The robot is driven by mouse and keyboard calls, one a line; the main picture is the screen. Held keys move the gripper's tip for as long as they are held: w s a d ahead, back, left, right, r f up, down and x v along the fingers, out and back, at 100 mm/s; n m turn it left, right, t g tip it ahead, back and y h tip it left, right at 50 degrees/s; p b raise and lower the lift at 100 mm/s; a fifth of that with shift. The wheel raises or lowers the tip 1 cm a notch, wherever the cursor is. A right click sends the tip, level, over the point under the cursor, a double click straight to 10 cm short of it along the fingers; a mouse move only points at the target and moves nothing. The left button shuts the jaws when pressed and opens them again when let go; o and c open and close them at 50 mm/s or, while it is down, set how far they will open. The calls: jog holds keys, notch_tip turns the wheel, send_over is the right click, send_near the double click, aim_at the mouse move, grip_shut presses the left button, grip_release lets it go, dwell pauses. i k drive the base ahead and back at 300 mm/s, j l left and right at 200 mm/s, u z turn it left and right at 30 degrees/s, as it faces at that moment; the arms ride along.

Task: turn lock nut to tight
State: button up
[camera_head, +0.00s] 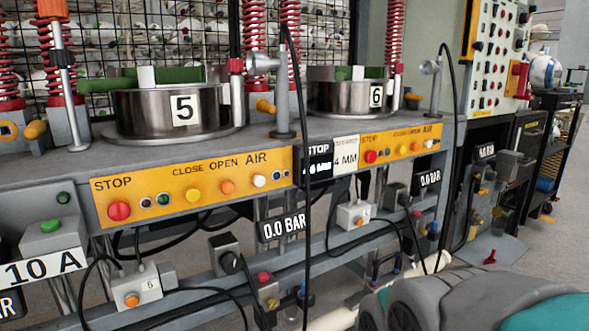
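I cannot pick out the lock nut for certain in this view. Two steel cylinders stand on the grey bench, one marked 5 (150,111) at the left and one marked 6 (338,97) further right. Each has a green bar across its top, the nearer green bar (100,84) sticking out to the left. Whether either cylinder bears the lock nut, and whether it is tight, I cannot tell. Grey and teal parts of my arm fill the lower right corner. My gripper's fingers do not show.
A yellow panel (216,195) with STOP, CLOSE, OPEN and AIR buttons runs along the bench front; a second yellow panel (395,147) is further right. Black cables and a 0.0 BAR display (283,226) hang below. Upright posts (284,98) rise from the bench. Floor shows at the right.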

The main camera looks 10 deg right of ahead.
aim_at(61, 58)
jog(key=l+u, duration=0.1)
jog(key=u, duration=1.3)
